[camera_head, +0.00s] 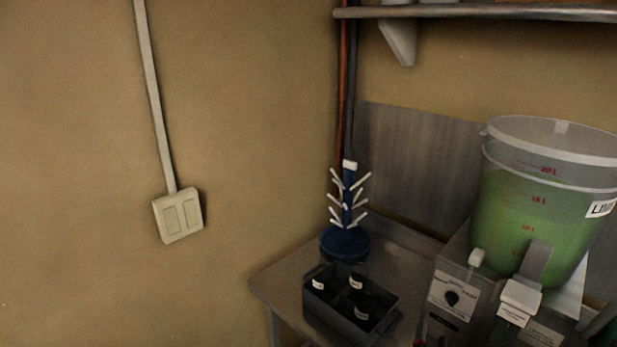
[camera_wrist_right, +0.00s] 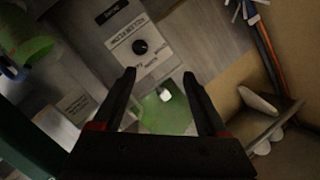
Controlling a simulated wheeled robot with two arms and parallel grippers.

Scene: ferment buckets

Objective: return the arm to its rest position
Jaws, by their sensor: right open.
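My right gripper (camera_wrist_right: 159,75) shows in the right wrist view with its two dark fingers spread apart. Nothing is held between the fingers. Beyond them is a grey device with a dial (camera_wrist_right: 140,46) and a green surface (camera_wrist_right: 165,110). In the head view I cannot clearly make out either gripper.
A black divided box (camera_head: 350,305) and a blue rack with white pegs (camera_head: 346,240) stand on the table (camera_head: 280,280). A shelf (camera_head: 480,12) hangs above.

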